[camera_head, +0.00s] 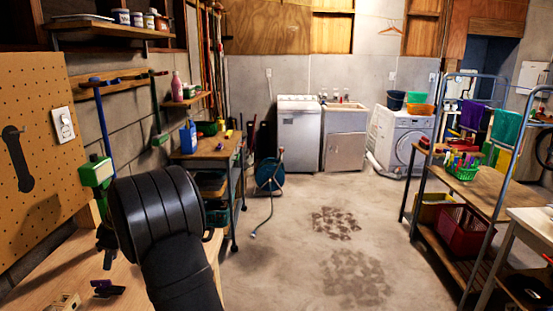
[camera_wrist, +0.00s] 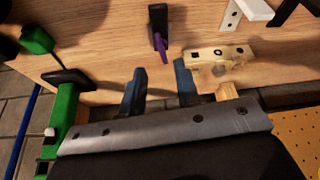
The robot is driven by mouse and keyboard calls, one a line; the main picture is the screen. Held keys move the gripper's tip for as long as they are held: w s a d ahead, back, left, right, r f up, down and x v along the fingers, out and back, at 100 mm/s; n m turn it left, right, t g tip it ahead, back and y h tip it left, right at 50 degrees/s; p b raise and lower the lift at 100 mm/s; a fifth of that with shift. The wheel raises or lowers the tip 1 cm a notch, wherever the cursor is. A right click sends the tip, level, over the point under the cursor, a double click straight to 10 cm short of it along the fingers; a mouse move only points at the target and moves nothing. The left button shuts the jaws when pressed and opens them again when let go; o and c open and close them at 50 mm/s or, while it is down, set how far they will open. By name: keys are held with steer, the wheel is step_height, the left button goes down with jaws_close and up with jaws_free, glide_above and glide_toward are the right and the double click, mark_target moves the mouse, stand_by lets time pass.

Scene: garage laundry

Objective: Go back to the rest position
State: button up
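My gripper (camera_wrist: 159,70) shows in the wrist view with its two blue-grey fingers apart and nothing held between them. It is above a wooden bench top (camera_wrist: 95,35). A black and purple tool (camera_wrist: 158,28) lies just beyond the fingertips; it also shows in the head view (camera_head: 108,288). In the head view my black arm reaches over the bench at the lower left, and my gripper's fingers cannot be made out there.
A pale wooden block with holes (camera_wrist: 222,55) lies close to the right finger. A green tool (camera_wrist: 65,118) is at the left. A pegboard (camera_head: 35,150) stands beside the bench. A metal shelf rack (camera_head: 480,185) stands at the right. The middle floor (camera_head: 310,190) is clear.

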mark_target(106, 280)
steer(key=x, duration=0.8)
steer(key=shift+f, duration=0.1)
